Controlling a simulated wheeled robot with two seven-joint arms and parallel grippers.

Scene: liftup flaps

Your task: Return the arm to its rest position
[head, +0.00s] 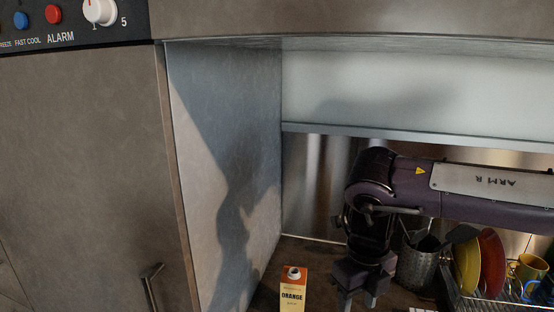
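My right arm, marked "ARM R", reaches in from the right and bends down at the wrist. My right gripper (358,298) hangs pointing down over the counter, in front of the back wall. Its two fingers are apart with nothing seen between them, though the tips are close to the lower picture edge. It is to the right of an orange juice carton (293,288) and apart from it. My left gripper is not in view.
A metal utensil holder (418,266) stands just right of the gripper. Further right is a dish rack (490,300) with a yellow plate (467,265), a red plate (491,262) and mugs. A cabinet side panel (228,170) rises at left; a light panel (400,90) is above.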

